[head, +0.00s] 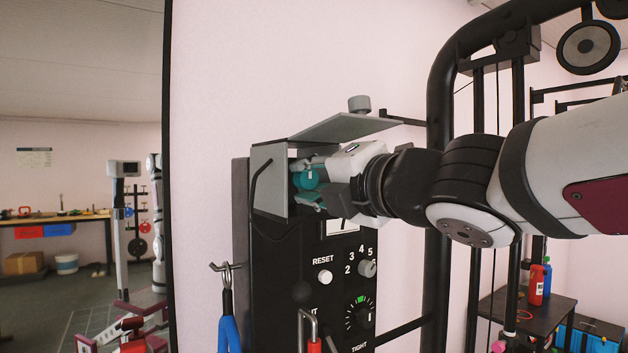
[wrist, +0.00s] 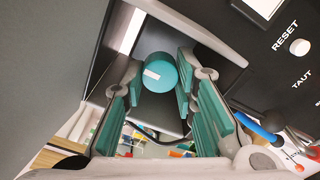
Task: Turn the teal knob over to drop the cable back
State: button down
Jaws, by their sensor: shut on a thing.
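The teal knob (head: 310,178) sits inside a grey metal hood (head: 270,180) on the black panel in the head view. In the wrist view the knob (wrist: 158,72) shows a white mark on its face, left of centre. My gripper (wrist: 160,85) reaches into the hood from the right, its teal-padded fingers on either side of the knob, shut on it. In the head view my gripper (head: 306,186) partly hides the knob. A thin dark cable (wrist: 143,132) shows beyond the fingers in the wrist view; I cannot tell where it leads.
The hood's top plate (head: 345,126) and side plate stand close around my gripper. Below are a RESET button (head: 325,277), a numbered selector (head: 366,268) and a dial (head: 359,313). Blue-handled (head: 229,332) and red-handled tools hang in front. A black frame post (head: 438,270) stands right.

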jog(key=shift+m, duration=0.3)
jog(key=m+p, duration=0.2)
jog(key=m, duration=0.4)
jog(key=shift+r, duration=0.1)
jog(key=m+p, duration=0.2)
jog(key=m, duration=0.2)
jog(key=m+p, duration=0.1)
jog(key=m, duration=0.2)
jog(key=m+p, duration=0.1)
jog(key=m, duration=0.4)
jog(key=shift+m+p, duration=0.35)
jog(key=shift+m, duration=0.05)
jog(key=m, duration=0.4)
jog(key=shift+d+p, duration=0.1)
jog(key=shift+p, duration=0.3)
jog(key=shift+m, duration=0.4)
jog(key=c, duration=1.3)
grip_release()
